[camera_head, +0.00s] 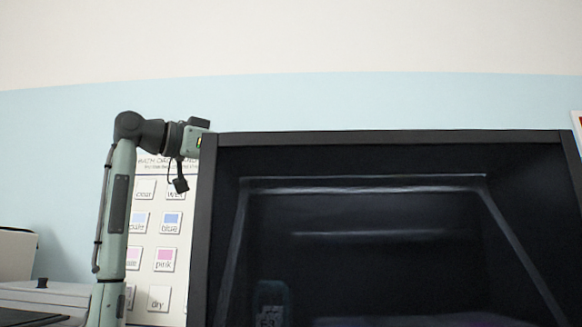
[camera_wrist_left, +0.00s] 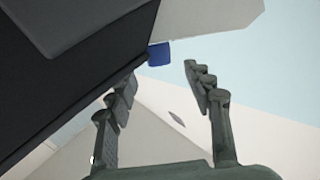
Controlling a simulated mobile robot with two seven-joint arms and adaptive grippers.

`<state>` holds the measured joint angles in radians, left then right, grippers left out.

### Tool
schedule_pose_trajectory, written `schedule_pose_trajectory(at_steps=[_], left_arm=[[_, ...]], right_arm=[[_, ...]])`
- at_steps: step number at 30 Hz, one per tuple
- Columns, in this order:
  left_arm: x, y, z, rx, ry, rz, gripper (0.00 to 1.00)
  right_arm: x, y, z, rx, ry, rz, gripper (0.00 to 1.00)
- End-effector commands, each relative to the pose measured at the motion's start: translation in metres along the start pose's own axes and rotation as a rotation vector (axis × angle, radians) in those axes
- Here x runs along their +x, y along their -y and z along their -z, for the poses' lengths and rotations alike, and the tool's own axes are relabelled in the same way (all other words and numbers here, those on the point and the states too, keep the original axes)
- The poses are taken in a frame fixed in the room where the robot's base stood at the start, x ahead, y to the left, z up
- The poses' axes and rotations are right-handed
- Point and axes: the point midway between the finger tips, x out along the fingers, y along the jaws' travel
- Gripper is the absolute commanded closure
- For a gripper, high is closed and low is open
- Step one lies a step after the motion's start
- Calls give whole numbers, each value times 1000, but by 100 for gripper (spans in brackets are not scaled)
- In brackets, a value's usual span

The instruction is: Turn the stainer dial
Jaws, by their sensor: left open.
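No stainer dial can be made out for certain in either view. My left gripper (camera_wrist_left: 159,76) is open in the left wrist view, with nothing between its fingers. A small blue block (camera_wrist_left: 160,53) shows beyond the fingertips, beside the edge of a dark panel; I cannot tell what it is. In the head view my left arm rises at the left and its wrist bends right, to the upper left corner of a large black-framed dark box (camera_head: 390,138). The fingers cannot be made out there. My right gripper is out of view.
A wall chart (camera_head: 148,255) with colour squares and labels such as "blue", "pink" and "dry" hangs behind my left arm. A pale machine (camera_head: 50,293) stands at the lower left. The black-framed box fills the right side; the wall above it is clear.

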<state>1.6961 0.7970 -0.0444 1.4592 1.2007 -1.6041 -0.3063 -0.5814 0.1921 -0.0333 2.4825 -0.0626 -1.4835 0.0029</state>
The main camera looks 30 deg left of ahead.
Motion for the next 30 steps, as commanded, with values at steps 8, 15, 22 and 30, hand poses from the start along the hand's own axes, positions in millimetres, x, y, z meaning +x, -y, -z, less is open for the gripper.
schedule_pose_trajectory(at_steps=[8,15,22,30], left_arm=[[45,-1,0,0,2,-5,48],[69,-1,1,2,0,-3,48],[71,-1,0,2,0,-1,48],[71,-1,0,2,0,-1,73]], right_arm=[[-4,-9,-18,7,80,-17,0],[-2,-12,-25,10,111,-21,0],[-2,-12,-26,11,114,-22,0],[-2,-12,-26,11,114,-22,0]])
